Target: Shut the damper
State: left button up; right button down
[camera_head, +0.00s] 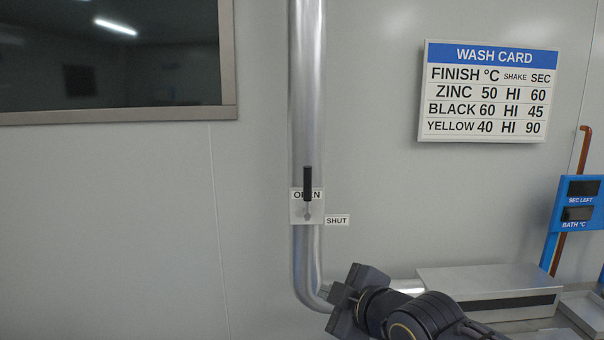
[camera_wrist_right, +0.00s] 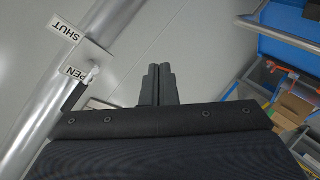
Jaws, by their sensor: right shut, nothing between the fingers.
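The damper is on a vertical metal duct (camera_head: 306,110) against the wall. Its black handle (camera_head: 308,183) points straight up from a pivot on a small plate (camera_head: 297,213), in front of the word OPEN. A SHUT label (camera_head: 337,220) sits to the lower right of the pivot. In the right wrist view, the handle (camera_wrist_right: 74,97) lies by the OPEN label, and the SHUT label (camera_wrist_right: 66,30) is above it. My right gripper (camera_head: 345,299) is below and right of the handle, apart from it; its fingers (camera_wrist_right: 158,85) are together and empty. My left gripper is not in view.
A metal housing (camera_head: 490,285) stands at the lower right, with a blue panel (camera_head: 577,215) and a copper pipe (camera_head: 583,150) beside it. A wash card (camera_head: 490,92) hangs on the wall. The wall around the handle is clear.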

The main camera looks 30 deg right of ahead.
aim_at(307, 192)
pick_arm(q)
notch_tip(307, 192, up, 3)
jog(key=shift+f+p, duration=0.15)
jog(key=shift+p, duration=0.65)
pick_arm(e)
jog(key=w+r+n+t, duration=0.2)
jog(key=w+r+n, duration=0.1)
jog(key=r, duration=0.4)
jog(key=w+r+n+t, duration=0.2)
jog(key=w+r+n, duration=0.1)
jog(key=r+n, duration=0.2)
notch_tip(307, 192, up, 2)
jog(key=shift+w+a+r+n+t+y, duration=0.1)
jog(key=shift+w+a+n+t+y, duration=0.2)
jog(key=shift+w+y, duration=0.1)
pick_arm(q)
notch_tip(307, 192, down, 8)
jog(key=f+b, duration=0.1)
jog(key=b, duration=0.8)
pick_arm(e)
jog(key=w, duration=1)
pick_arm(q)
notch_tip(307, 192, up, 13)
jog(key=p, duration=1.3)
pick_arm(e)
jog(key=shift+s+d, duration=0.3)
jog(key=shift+d, duration=0.5)
jog(key=shift+s+d, duration=0.25)
jog(key=shift+d, duration=0.5)
